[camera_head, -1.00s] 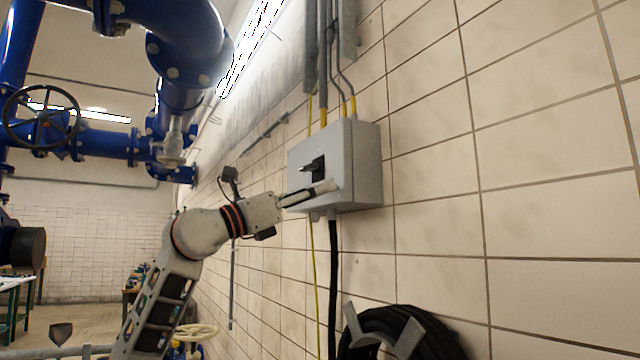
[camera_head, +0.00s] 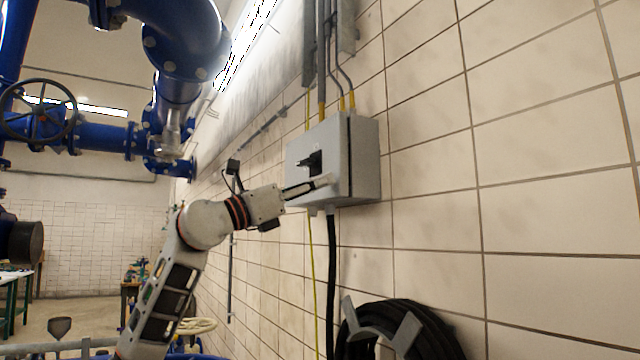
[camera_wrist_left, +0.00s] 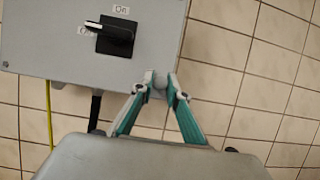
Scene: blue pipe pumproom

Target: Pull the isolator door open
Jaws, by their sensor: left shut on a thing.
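The isolator is a grey box (camera_head: 364,160) on the tiled wall. Its door (camera_head: 300,157) faces left, with a dark seam along the edge nearest me between door and box. A black rotary switch (camera_head: 312,161) is on the door; in the left wrist view the switch (camera_wrist_left: 115,36) points left, towards a partly hidden label, with "On" above it. My left gripper (camera_head: 326,181) is at the door's lower near corner. In the left wrist view my gripper (camera_wrist_left: 159,84) has its teal fingers closed on a small grey knob (camera_wrist_left: 158,76) at that corner. My right gripper is not in view.
Conduits with yellow ends (camera_head: 322,85) enter the box top. A black cable (camera_head: 331,270) and a yellow-green wire hang below. A coiled black hose (camera_head: 440,340) hangs on the wall lower right. Blue pipes (camera_head: 190,40) and a handwheel (camera_head: 38,116) are left.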

